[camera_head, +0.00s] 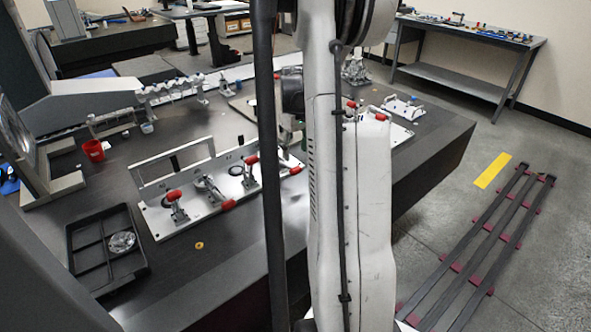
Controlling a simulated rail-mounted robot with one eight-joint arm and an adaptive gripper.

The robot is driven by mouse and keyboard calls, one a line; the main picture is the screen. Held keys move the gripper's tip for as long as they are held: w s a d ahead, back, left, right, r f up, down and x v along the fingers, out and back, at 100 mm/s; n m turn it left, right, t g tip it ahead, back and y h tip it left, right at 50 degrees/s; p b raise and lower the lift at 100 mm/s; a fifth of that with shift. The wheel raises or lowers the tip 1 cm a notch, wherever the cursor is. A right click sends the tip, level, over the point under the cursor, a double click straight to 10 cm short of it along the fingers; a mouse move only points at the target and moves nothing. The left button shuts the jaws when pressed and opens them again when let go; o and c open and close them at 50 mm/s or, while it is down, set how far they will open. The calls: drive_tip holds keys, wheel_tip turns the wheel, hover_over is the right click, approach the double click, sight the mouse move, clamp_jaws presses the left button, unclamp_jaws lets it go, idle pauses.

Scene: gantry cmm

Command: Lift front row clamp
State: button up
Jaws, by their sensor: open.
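A light metal fixture plate (160,225) on the dark table carries toggle clamps with red handle tips, set along its front. The leftmost clamp (178,212) has its red tip up at an angle. A second clamp (210,190) has its arm lying low to the right, ending in a red tip. A third clamp (249,178) stands more upright, and a red tip (296,170) shows at the right beside my arm. My arm crosses the middle of the view and hides the plate's right end. I cannot make out my gripper's fingers; they seem hidden behind the arm.
A black divided tray (77,238) sits at the table's front left, with a red cup (94,150) behind it. Another fixture with red-tipped clamps (380,117) stands right of my arm. A rack (480,250) lies on the floor at right.

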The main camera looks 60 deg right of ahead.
sight(296, 168)
wheel_tip(296, 168, down, 8)
drive_tip(key=shift+r+b, duration=0.15)
drive_tip(key=shift+b, duration=0.3)
